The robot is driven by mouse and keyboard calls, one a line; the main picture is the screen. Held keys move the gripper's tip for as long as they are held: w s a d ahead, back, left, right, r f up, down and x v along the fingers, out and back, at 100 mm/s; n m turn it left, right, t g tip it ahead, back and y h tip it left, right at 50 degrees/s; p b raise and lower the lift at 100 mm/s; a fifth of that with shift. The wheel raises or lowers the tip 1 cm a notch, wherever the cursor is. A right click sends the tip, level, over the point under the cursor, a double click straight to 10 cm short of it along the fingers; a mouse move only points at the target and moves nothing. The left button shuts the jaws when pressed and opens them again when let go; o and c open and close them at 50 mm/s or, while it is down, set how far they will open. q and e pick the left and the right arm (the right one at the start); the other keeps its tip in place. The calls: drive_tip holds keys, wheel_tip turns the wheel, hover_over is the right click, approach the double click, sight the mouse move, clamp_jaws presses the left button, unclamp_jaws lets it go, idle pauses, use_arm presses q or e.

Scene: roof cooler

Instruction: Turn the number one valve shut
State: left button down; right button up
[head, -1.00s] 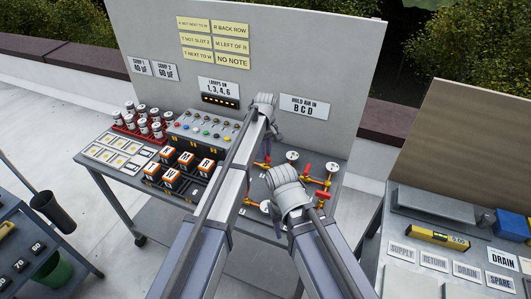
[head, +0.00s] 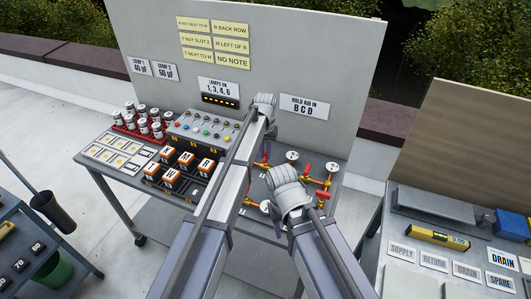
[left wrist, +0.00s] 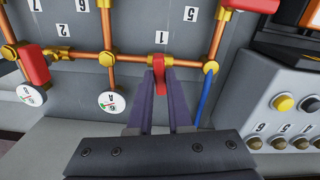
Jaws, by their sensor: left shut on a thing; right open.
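The number one valve has a red handle (left wrist: 160,78) on a copper pipe, beside the label 1 (left wrist: 162,40) in the left wrist view. The handle stands crosswise to the pipe there. My left gripper (left wrist: 160,82) has its fingers on both sides of this handle and is shut on it. In the head view my left gripper (head: 268,130) is over the left part of the pipework, and its fingers are mostly hidden. My right gripper (head: 285,198) is lower, over the front of the bench; its fingertips are hard to see.
Other red valve handles (left wrist: 31,65) and a round gauge (left wrist: 111,104) are close to the fingers. A sign (head: 305,106) reads "HOLD AIR IN B C D".

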use_arm(q)
drive_tip(key=shift+m, duration=0.6)
drive_tip(key=c, duration=0.8)
unclamp_jaws()
drive_tip(key=shift+c, duration=0.2)
drive_tip(key=shift+r, duration=0.15)
wheel_tip(320, 180, up, 8)
drive_tip(key=p, duration=0.8)
drive_tip(key=shift+f, duration=0.2)
